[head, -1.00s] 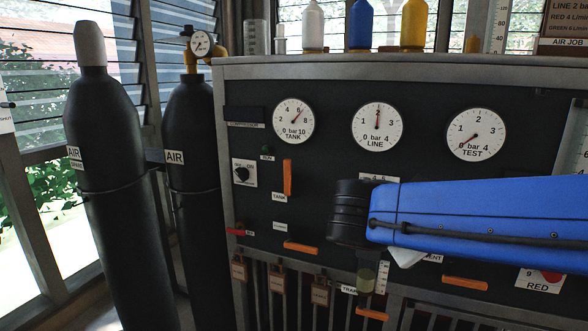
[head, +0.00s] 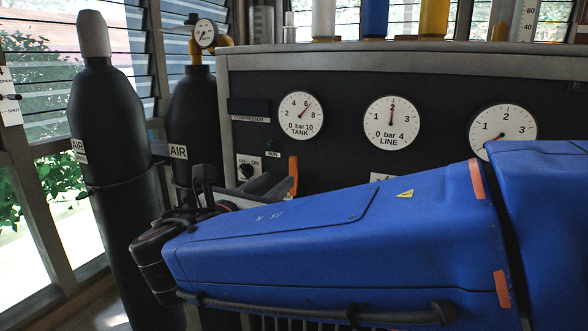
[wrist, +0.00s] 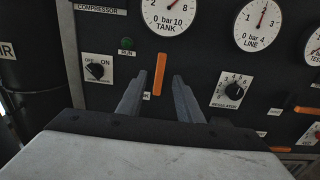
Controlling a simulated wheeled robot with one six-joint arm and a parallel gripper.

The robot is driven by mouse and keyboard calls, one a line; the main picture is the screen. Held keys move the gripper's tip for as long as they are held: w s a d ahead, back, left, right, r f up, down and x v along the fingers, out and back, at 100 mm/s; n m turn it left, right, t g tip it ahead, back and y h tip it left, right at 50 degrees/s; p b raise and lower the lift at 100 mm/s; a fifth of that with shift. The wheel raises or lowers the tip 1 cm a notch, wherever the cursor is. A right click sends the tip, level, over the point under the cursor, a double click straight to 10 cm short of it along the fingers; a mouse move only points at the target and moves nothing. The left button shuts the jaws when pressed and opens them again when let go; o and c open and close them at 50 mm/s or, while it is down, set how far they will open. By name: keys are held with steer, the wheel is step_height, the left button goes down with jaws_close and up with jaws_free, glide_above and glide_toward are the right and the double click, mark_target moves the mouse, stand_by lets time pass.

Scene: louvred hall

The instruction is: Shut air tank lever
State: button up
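The air tank lever is an orange bar (wrist: 159,74) standing upright on the black panel below the TANK gauge (wrist: 170,13). The lever also shows in the head view (head: 293,175), its lower part hidden behind my arm. Its label is mostly hidden by my gripper in the wrist view. My gripper (wrist: 158,76) is open, with one grey finger on each side of the lever as seen from the wrist. I cannot tell whether the fingertips reach around the lever or stop short of it; no contact shows. The TANK gauge (head: 301,116) needle points near 6.
The compressor OFF/ON knob (wrist: 97,68) is left of my gripper and the regulator knob (wrist: 232,90) is right. Black air cylinders (head: 112,150) stand left of the panel. Bottles (head: 375,18) stand on the panel's top. My blue arm blocks the panel's lower part in the head view.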

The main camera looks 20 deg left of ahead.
mark_target(292, 170)
steer(key=shift+w+d, duration=0.2)
steer(key=shift+w, duration=2.1)
steer(key=shift+w+d, duration=0.2)
steer(key=shift+w, duration=2.1)
steer(key=shift+c, duration=0.4)
jaws_close()
